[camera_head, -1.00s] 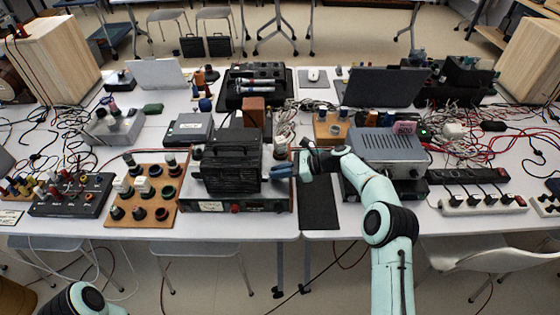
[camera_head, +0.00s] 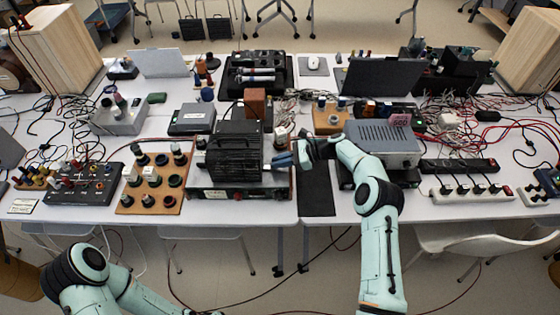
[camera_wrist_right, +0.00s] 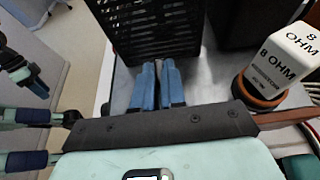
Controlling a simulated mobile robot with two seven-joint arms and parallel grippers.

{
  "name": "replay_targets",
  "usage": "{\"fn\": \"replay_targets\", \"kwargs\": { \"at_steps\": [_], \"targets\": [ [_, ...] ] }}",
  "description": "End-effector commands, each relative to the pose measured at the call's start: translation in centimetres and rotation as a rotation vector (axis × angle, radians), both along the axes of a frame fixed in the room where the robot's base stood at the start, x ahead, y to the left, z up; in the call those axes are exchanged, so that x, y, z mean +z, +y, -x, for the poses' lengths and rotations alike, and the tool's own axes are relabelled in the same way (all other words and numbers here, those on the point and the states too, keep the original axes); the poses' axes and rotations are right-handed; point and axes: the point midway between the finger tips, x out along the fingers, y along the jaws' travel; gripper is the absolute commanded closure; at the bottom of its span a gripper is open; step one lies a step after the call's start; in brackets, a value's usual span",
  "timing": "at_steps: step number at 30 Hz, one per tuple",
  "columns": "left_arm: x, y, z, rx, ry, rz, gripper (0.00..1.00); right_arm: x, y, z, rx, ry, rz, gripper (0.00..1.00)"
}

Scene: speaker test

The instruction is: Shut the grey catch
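A black slatted cage (camera_head: 232,160) stands on a flat unit with dials on the front (camera_head: 240,191). Its slatted wall also fills the top of the right wrist view (camera_wrist_right: 150,25). My right gripper (camera_head: 273,163) reaches in from the right to the cage's right side. In the right wrist view its blue fingers (camera_wrist_right: 158,66) lie side by side, nearly touching, with their tips close to the cage wall. I see nothing clearly held between them. I cannot make out the grey catch for certain. My left arm comes in at the lower left; its gripper is out of the frame.
A white block marked 8 OHM (camera_wrist_right: 288,55) stands in a brown cup right of my right gripper. A black mat (camera_head: 316,190) lies bare. A wooden board with knobs (camera_head: 150,180) is left of the cage.

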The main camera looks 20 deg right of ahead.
Motion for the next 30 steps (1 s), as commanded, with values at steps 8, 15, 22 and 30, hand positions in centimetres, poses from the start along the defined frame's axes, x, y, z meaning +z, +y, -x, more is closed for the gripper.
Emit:
{"fn": "replay_targets", "kwargs": {
  "at_steps": [8,15,22,30],
  "targets": [
    [0.0,0.0,0.0,0.0,0.0,0.0,0.57,0.1,0.1,0.0,0.001,-0.002,-0.001,0.64],
    [0.1,0.0,-0.1,0.0,-0.001,0.0,0.57,0.5,-0.9,0.2,-0.001,-0.002,-0.001,0.64],
    [0.4,0.0,-0.4,0.0,-0.004,0.0,0.57,2.4,-5.1,1.3,-0.003,-0.003,0.001,0.64],
    [1.5,0.0,-1.4,0.0,-0.016,0.0,0.57,4.6,-10.0,2.5,-0.002,-0.006,-0.001,0.64]
  ]
}}
